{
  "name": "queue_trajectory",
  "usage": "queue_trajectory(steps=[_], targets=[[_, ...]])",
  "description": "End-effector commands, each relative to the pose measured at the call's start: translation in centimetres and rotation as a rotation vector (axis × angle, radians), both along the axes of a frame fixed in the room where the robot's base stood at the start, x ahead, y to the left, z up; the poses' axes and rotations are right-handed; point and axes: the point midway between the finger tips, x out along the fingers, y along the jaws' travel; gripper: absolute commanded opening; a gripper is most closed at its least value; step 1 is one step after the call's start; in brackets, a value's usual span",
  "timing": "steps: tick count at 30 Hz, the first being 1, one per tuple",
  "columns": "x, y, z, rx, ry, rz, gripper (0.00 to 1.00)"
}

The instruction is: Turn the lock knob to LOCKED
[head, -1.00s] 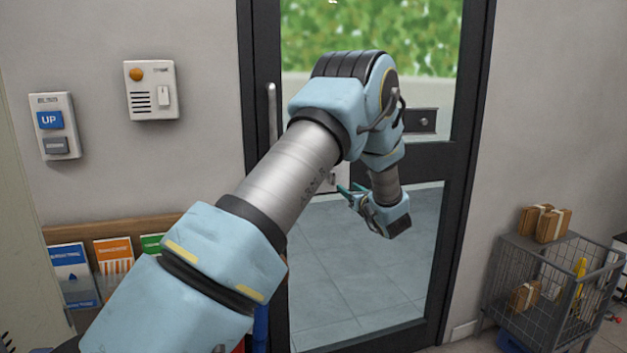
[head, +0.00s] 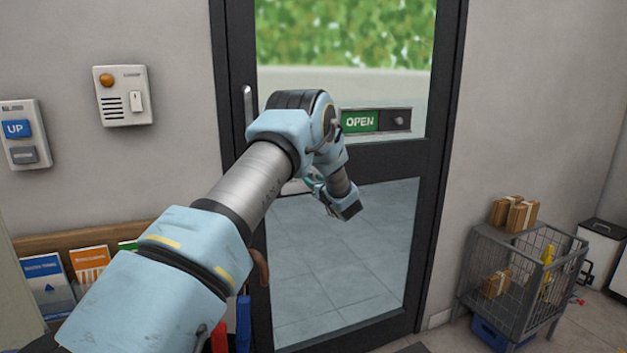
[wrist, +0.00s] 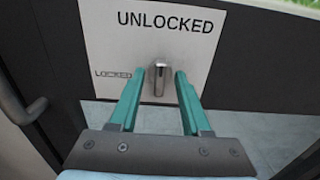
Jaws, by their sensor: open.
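The lock knob (wrist: 158,80) is a small metal piece on a white plate (wrist: 105,45) in the wrist view. "UNLOCKED" is printed above it and "LOCKED" to its left. The knob's long axis is upright, in line with "UNLOCKED". My gripper (wrist: 160,74) is open, with a teal finger on either side of the knob. I see a gap at both sides; I cannot tell how deep the fingertips reach. In the head view my gripper (head: 311,181) is at the door, and my arm hides most of the plate.
The glass door (head: 440,190) has a dark frame, a vertical handle (head: 248,112) and a green OPEN sign (head: 360,121). Switch boxes (head: 123,95) and a leaflet rack (head: 110,232) are on the left wall. A wire cart (head: 515,280) with parcels stands at the right.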

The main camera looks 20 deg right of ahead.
Motion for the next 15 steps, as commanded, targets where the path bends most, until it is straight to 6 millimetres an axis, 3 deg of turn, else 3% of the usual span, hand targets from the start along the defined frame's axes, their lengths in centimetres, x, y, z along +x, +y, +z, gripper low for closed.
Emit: queue_trajectory(steps=[2,12,15], targets=[[-0.01,0.00,0.01,0.000,0.000,0.000,0.45],[-0.02,0.01,0.02,0.000,0.000,0.000,0.07],[-0.02,0.01,0.02,0.000,0.000,0.000,0.00]])
